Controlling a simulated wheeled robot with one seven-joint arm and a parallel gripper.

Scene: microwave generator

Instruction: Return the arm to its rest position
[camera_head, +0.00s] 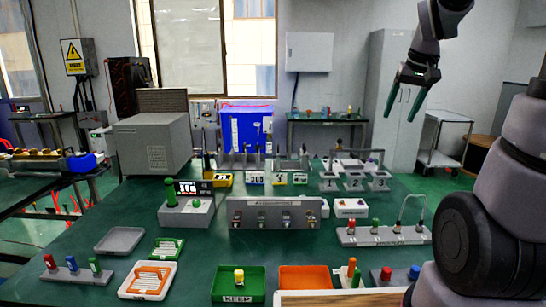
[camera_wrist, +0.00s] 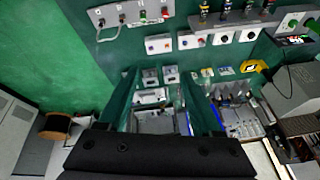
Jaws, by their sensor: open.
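My gripper (camera_head: 403,103) is at the upper right in the head view, raised well above the green table (camera_head: 200,262). Its two dark fingers point down and stand apart, with nothing between them. In the wrist view my gripper (camera_wrist: 168,105) shows as two spread fingers at the lower middle, with the tabletop seen upside down beyond them. My arm comes in from the right side in the head view, and part of it hides the table's right end.
A grey microwave-like box (camera_head: 153,146) stands at the table's back left. A panel with knobs (camera_head: 276,213), trays such as the green KEEP tray (camera_head: 238,297), and small fixtures cover the table. A white trolley (camera_head: 440,140) stands behind at right. The air around my gripper is clear.

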